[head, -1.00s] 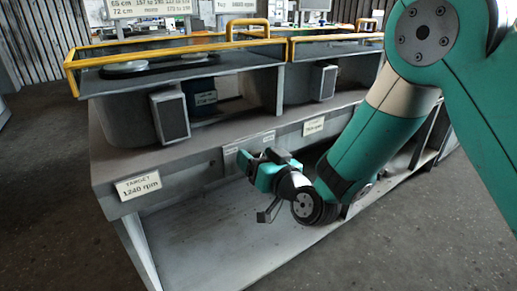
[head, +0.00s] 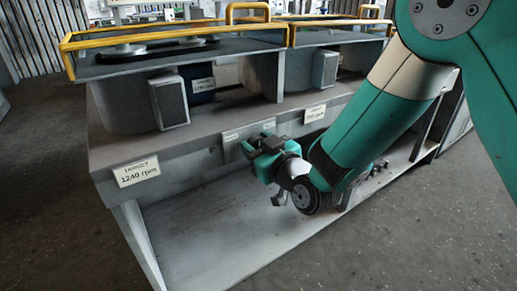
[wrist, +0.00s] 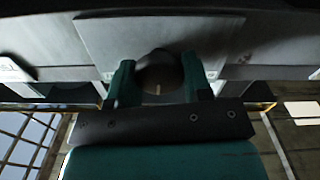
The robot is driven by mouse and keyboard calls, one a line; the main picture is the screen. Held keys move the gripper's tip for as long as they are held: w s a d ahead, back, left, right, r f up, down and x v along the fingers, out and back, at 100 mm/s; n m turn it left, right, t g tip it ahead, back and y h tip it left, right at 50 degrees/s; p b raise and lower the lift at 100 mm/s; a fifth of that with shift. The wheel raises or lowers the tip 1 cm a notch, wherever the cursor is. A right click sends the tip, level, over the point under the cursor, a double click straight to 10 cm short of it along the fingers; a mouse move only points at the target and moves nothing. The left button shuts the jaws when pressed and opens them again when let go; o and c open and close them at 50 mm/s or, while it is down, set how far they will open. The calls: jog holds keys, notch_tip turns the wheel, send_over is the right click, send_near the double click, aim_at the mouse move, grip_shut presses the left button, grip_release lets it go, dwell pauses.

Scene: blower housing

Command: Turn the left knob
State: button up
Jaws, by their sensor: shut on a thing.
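In the wrist view a dark round knob (wrist: 160,72) with a pale pointer mark sits on a grey panel plate (wrist: 105,35). The two green fingers of my gripper (wrist: 160,85) stand on either side of the knob and are shut on it. In the head view my gripper (head: 256,150) is at the front face of the grey bench, by a light label strip (head: 233,137). The knob is hidden behind the gripper there. No second knob shows, so I cannot tell from the frames whether this is the left one.
A sign reading "TARGET 1240 rpm" (head: 137,172) is on the bench front at left. Yellow-railed guards (head: 170,42) cover the blower housings (head: 125,105) on top. A lower shelf (head: 215,225) lies open below my gripper.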

jog(key=shift+n, duration=0.3)
jog(key=o, duration=0.9)
